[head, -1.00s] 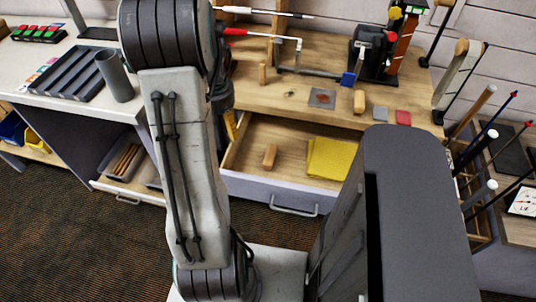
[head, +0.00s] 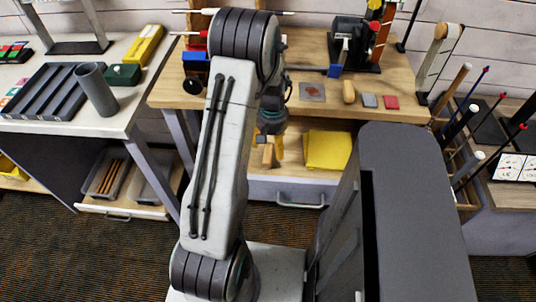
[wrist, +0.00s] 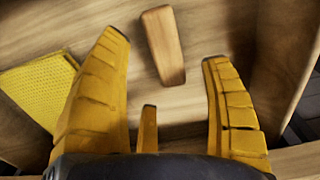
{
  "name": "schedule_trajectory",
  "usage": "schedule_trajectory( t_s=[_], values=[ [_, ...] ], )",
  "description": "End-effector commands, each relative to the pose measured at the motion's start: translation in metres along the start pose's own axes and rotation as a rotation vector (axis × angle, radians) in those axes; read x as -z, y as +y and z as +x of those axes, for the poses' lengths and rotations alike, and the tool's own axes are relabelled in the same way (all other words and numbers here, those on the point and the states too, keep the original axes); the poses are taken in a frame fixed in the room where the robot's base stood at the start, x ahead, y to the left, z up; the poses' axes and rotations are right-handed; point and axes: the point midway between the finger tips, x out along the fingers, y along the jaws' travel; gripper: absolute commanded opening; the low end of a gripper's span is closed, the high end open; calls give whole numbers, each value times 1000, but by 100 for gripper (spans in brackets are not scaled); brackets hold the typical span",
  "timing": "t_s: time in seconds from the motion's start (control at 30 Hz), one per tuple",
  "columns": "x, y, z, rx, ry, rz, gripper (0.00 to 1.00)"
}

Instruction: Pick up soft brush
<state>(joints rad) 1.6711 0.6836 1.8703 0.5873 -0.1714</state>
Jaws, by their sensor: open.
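A small wooden block-shaped piece, which looks like the soft brush (wrist: 163,45), lies on the drawer floor in the wrist view. Its bristles, if any, do not show. In the head view the brush (head: 268,156) is partly hidden below my gripper (head: 263,138). In the wrist view my gripper (wrist: 165,55) has its yellow fingers spread wide and empty. The brush shows between and beyond the fingertips, slightly tilted, and I see no contact with it.
The open drawer (head: 286,191) also holds a folded yellow cloth (head: 327,150), left of the fingers in the wrist view (wrist: 38,88). Drawer walls stand close around. The wooden bench (head: 425,92) above carries another wooden piece (head: 349,92), a grey block and a red block.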

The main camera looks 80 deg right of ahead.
Motion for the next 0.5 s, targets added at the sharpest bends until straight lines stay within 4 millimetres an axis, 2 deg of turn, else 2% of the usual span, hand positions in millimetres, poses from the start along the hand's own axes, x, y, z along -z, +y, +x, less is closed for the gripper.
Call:
schedule_trajectory(
  t_s=[0.23, 0.5],
  values=[
    [-2, -3, 27, 0, -3, 0, 73],
    [-2, -3, 32, 0, 0, 0, 73]
  ],
)
